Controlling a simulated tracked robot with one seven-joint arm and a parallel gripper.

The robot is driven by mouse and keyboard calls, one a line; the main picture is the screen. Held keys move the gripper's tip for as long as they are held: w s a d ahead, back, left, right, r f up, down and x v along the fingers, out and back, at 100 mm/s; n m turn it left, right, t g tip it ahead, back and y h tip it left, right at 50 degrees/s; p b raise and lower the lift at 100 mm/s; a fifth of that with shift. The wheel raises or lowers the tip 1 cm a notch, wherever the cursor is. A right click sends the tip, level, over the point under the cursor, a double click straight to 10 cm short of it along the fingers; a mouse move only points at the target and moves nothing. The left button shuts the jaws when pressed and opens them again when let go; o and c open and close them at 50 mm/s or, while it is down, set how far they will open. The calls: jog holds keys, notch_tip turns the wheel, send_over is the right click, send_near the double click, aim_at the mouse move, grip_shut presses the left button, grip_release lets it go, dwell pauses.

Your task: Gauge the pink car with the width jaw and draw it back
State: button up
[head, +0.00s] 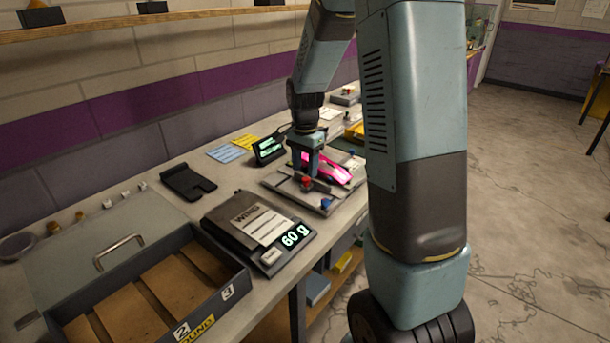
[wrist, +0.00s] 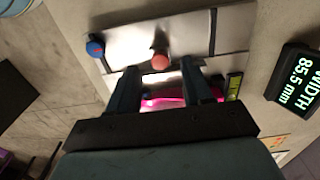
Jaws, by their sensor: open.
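The pink car (head: 338,174) sits on the metal width gauge (head: 283,189) on the bench. In the wrist view only a strip of the pink car (wrist: 166,103) shows, between and behind my fingers. My gripper (head: 306,174) is open and points down over the gauge, close beside the car. In the wrist view my gripper (wrist: 158,68) has its two fingertips on either side of a red knob (wrist: 160,62), apart from it as far as I can see. The width display (wrist: 297,85) reads 85.5 mm. A blue knob (wrist: 95,47) is at the plate's corner.
A numbered open tray (head: 222,250) is at the front left. A black holder (head: 188,183) and blue and yellow notes lie farther back.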

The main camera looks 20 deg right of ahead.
aim_at(305, 179)
notch_tip(305, 179, up, 10)
dwell(0.4)
dwell(0.3)
jog(key=s+a+r+n+t, duration=0.1)
jog(key=s+r+n, duration=0.4)
jog(key=s, duration=0.8)
jog(key=s+a+r+n+t, duration=0.1)
jog(key=s+r+n+t, duration=0.3)
jog(key=s, duration=0.9)
jog(key=r+n, duration=0.1)
jog(key=n, duration=0.1)
jog(key=shift+s+a+n+t, duration=0.25)
jog(key=shift+a+n+t, duration=0.05)
jog(key=shift+n, duration=0.1)
